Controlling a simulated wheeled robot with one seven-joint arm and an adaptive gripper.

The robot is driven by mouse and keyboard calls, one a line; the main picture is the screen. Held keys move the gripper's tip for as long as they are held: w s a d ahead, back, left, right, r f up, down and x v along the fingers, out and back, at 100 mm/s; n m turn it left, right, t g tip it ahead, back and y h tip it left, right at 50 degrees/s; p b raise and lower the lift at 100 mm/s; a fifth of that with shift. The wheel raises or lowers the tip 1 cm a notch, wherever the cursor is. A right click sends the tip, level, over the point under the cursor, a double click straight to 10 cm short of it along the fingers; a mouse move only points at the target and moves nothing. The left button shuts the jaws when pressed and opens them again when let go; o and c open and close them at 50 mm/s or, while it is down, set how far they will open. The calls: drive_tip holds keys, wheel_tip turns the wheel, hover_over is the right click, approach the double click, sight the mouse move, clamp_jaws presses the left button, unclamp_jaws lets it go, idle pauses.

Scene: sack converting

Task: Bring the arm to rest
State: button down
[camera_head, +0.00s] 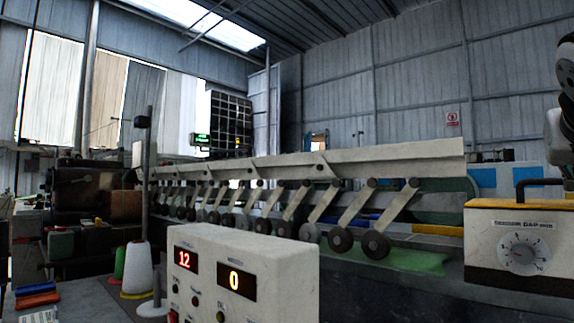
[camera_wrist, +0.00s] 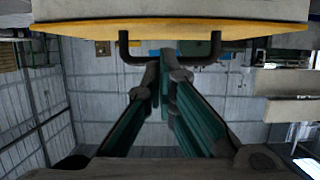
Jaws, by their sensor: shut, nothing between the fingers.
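My gripper (camera_wrist: 164,72) shows in the wrist view with its two teal-sided fingers drawn together at the tips, shut and empty. The fingertips overlap a dark bar-shaped handle (camera_wrist: 215,48) in the picture; I cannot tell whether they touch it. The handle joins a yellow-edged panel (camera_wrist: 90,31) across the top of that view. In the head view only dark and pale parts of my arm show at the right edge; the gripper is not visible there.
A gap-setting box (camera_head: 484,246) with a dial and black handle stands at right. A control box (camera_head: 285,262) reading 12 and 0 is in front. A long roller bar (camera_head: 400,159) crosses the middle. A white cone (camera_head: 138,272) stands at left.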

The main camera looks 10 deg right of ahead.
drive_tip(key=s+a+f+n+g+y, duration=0.2)
drive_tip(key=s+a+f+y, duration=0.1)
drive_tip(key=a+f, duration=0.65)
drive_tip(key=s+a+f+n+g+y, duration=0.1)
drive_tip(key=s+a+f+n+y, duration=0.15)
drive_tip(key=a+f, duration=0.7)
drive_tip(key=s+a+f+n+g+y, duration=0.2)
drive_tip(key=s+a+f+g+y, duration=0.15)
drive_tip(key=s+f, duration=0.35)
drive_tip(key=s+a+f+n+g+y, duration=0.25)
drive_tip(key=s+a+f, duration=0.2)
drive_tip(key=f, duration=0.35)
wheel_tip(320, 180, up, 34)
drive_tip(key=s+n+t+p, duration=0.1)
drive_tip(key=t+p, duration=0.3)
drive_tip(key=p, duration=2.9)
drive_tip(key=shift+d+r+h, duration=0.15)
drive_tip(key=shift+d+h, duration=0.2)
drive_tip(key=shift+d, duration=0.05)
drive_tip(key=shift+d, duration=0.1)
